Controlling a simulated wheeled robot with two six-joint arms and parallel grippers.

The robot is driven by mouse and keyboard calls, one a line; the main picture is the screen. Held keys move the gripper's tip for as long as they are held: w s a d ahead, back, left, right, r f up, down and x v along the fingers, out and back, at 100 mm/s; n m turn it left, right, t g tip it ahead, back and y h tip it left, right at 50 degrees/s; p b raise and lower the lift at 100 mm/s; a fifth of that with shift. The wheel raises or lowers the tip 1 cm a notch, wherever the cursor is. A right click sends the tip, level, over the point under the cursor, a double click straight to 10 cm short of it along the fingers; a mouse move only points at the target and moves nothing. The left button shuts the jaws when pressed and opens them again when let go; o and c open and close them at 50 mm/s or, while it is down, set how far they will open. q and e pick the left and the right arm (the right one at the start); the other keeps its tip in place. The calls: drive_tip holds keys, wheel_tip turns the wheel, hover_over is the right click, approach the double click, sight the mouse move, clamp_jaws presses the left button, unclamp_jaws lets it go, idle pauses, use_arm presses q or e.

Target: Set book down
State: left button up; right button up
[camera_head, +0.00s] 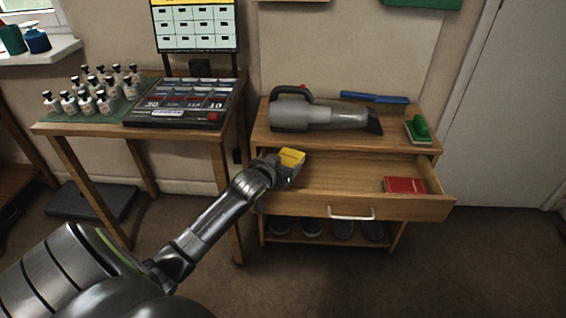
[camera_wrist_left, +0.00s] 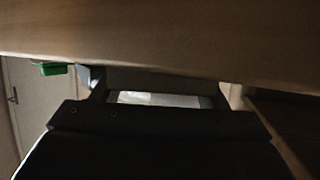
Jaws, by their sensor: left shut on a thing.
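My left gripper (camera_head: 284,174) is shut on a small yellow book (camera_head: 292,156), held over the left end of the open drawer (camera_head: 380,206). In the left wrist view, a pale strip of the held book (camera_wrist_left: 165,99) shows between the fingers; most of it is hidden. I cannot tell whether the book touches the drawer floor. A red book (camera_head: 404,185) lies in the right part of the drawer. My right gripper is not in view.
The middle of the drawer is clear. A table (camera_head: 180,136) with bottles and a panel stands left.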

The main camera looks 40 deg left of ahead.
use_arm(q)
drive_tip(key=shift+f, duration=0.2)
drive_tip(key=o, duration=1.1)
